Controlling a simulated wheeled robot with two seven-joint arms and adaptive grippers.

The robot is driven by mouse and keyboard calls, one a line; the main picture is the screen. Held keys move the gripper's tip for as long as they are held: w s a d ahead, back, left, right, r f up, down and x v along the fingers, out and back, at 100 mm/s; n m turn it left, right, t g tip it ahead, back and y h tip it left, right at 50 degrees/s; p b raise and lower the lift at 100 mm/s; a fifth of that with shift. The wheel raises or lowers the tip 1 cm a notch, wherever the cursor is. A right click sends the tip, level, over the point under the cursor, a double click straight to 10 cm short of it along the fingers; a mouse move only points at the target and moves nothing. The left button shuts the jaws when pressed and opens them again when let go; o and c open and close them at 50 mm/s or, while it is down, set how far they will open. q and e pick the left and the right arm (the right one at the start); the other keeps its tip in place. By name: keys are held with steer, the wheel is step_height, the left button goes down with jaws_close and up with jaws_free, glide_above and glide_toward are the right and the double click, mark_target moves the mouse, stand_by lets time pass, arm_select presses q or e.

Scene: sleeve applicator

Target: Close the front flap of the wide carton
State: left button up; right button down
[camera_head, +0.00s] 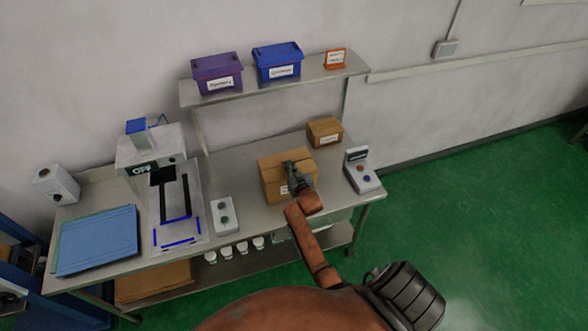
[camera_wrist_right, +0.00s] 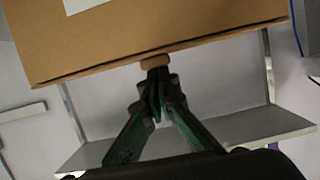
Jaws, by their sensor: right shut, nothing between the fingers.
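The wide carton (camera_head: 270,185) is a brown cardboard box with a white label on its front, standing on the right half of the steel bench. My right gripper (camera_head: 289,166) reaches over its front top edge and hides part of the top. In the right wrist view the carton (camera_wrist_right: 190,25) fills the upper part, with a corner of its label. There the fingers of my right gripper (camera_wrist_right: 155,68) are shut and empty, tips at the carton's edge; contact is unclear. The front flap's angle cannot be made out. My left gripper is not in view.
A smaller carton (camera_head: 324,132) stands behind at the right. A box with buttons (camera_head: 363,174) is to the right, another button box (camera_head: 223,217) to the left. A shelf (camera_head: 300,82) with a purple bin (camera_head: 217,72) and blue bin (camera_head: 278,60) runs above the bench.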

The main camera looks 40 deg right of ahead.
step_height(320, 180, up, 4)
steer(key=p, duration=0.3)
steer(key=shift+s+r, duration=0.1)
steer(key=shift+s, duration=0.05)
steer(key=b+v, duration=0.1)
steer(key=v, duration=0.8)
steer(key=shift+s+b, duration=0.3)
steer(key=shift+b, duration=0.1)
